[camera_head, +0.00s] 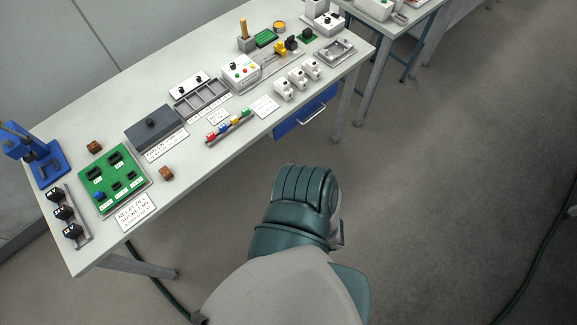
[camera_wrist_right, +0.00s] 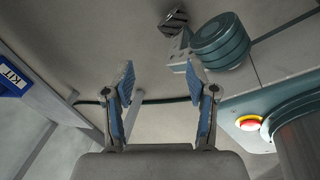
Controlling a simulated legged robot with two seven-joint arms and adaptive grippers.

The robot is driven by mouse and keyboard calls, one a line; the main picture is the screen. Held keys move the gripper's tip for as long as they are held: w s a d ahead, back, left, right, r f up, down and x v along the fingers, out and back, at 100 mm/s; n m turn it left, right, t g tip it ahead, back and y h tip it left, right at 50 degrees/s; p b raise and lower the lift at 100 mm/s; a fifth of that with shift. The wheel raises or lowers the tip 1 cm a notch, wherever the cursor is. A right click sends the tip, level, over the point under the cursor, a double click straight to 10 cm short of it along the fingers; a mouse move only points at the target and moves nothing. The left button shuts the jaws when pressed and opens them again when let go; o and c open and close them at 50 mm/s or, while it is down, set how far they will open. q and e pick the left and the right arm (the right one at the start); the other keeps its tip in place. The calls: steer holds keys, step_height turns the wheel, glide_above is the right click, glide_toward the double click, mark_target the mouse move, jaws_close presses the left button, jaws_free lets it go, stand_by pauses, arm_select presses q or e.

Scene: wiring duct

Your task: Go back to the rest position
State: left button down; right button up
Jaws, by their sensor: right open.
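My right gripper (camera_wrist_right: 160,85) shows in the right wrist view. Its two fingers with blue pads stand wide apart, with nothing between them; the grey floor lies behind. In the head view, teal and grey parts of my own body fill the bottom middle, in front of the workbench (camera_head: 235,150) and apart from its top. Neither gripper can be made out in the head view. My left gripper is not clearly seen in either view.
The bench carries a green board (camera_head: 128,198), a blue press (camera_head: 38,160), a dark grey box (camera_head: 150,125) and white switch units (camera_head: 297,80). A blue drawer (camera_head: 305,112) hangs under the bench. A second table (camera_head: 415,30) stands behind. Floor at the right is open, with a cable (camera_head: 535,262).

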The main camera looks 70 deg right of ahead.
arm_select(q)
steer(key=shift+a, duration=0.6)
arm_select(e)
steer(key=s+f+m+g, duration=0.1)
steer(key=s+f+m, duration=0.1)
steer(key=s+m, duration=0.5)
steer(key=s, duration=0.2)
steer(key=shift+s+a+f+g+y, duration=0.15)
steer(key=shift+s+f+g+y, duration=0.15)
steer(key=shift+s+f, duration=0.1)
arm_select(q)
steer(key=shift+d, duration=0.1)
steer(key=shift+d, duration=0.3)
arm_select(e)
steer(key=shift+f, duration=0.1)
arm_select(q)
steer(key=shift+a, duration=0.2)
arm_select(e)
steer(key=shift+a, duration=0.1)
